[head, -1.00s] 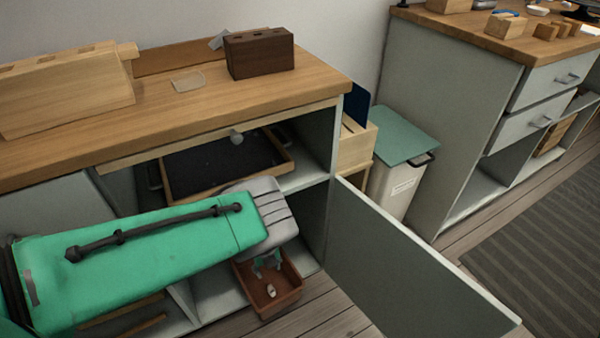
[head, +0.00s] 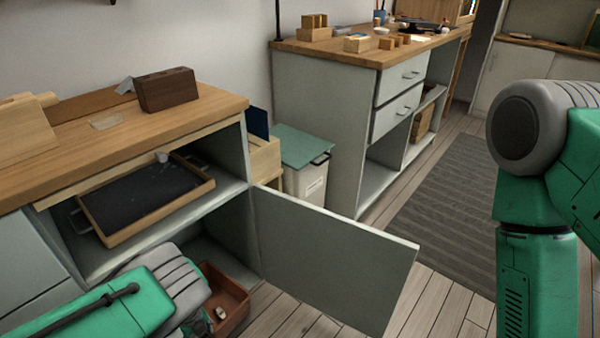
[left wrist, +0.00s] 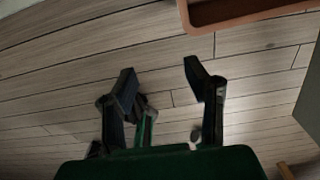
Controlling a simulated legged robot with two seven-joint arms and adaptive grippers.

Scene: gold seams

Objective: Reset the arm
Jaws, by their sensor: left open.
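My left arm (head: 110,305) comes in at the lower left of the head view, in front of the open cabinet. Its gripper is mostly hidden below the grey wrist and the picture's bottom edge. In the left wrist view the left gripper (left wrist: 160,80) has its two fingers apart, with only floor planks between them, and it holds nothing. A brown open box (head: 228,300) stands beside the wrist; its rim (left wrist: 245,15) shows at the top of the left wrist view. My right arm (head: 540,200) shows at the right; its gripper is out of view.
The cabinet door (head: 330,255) stands open into the room. A dark-bottomed wooden tray (head: 150,190) sits on the cabinet's upper shelf. A small pale object (head: 220,313) is at the box. A lidded bin (head: 305,160) stands behind the door. Bare floor and a striped rug (head: 440,210) lie to the right.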

